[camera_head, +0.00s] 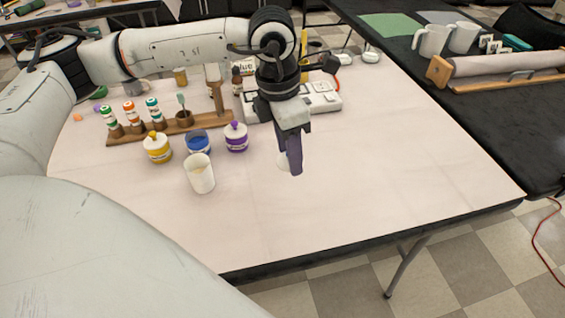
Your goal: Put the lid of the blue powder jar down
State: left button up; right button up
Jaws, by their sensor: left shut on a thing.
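The blue powder jar (198,144) stands without a lid on the table, between a yellow-knobbed jar (157,149) and a purple-knobbed jar (236,137). My left gripper (293,168) points down over the table, to the right of the jars. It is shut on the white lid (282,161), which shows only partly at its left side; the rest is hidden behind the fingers. The lid is at or close to the tabletop; I cannot tell whether it touches. My right gripper is not in view.
A white cup (200,174) stands in front of the blue jar. A wooden rack (170,130) with several bottles is behind the jars. A white scale-like device (318,98) sits behind my gripper. The table (400,165) is clear to the right and front.

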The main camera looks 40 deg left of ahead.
aim_at(283, 157)
pick_arm(q)
jog(key=w+a+r+n+y+p, duration=0.2)
jog(key=w+a+n, duration=0.2)
jog(key=n, duration=1.2)
jog(key=shift+n, duration=0.3)
notch_tip(283, 157, down, 10)
jog(key=shift+s+a+r, duration=0.1)
jog(key=shift+a+r, duration=0.05)
jog(key=shift+r, duration=0.05)
jog(key=shift+f, duration=0.2)
jog(key=o, duration=1)
jog(key=shift+r, duration=0.1)
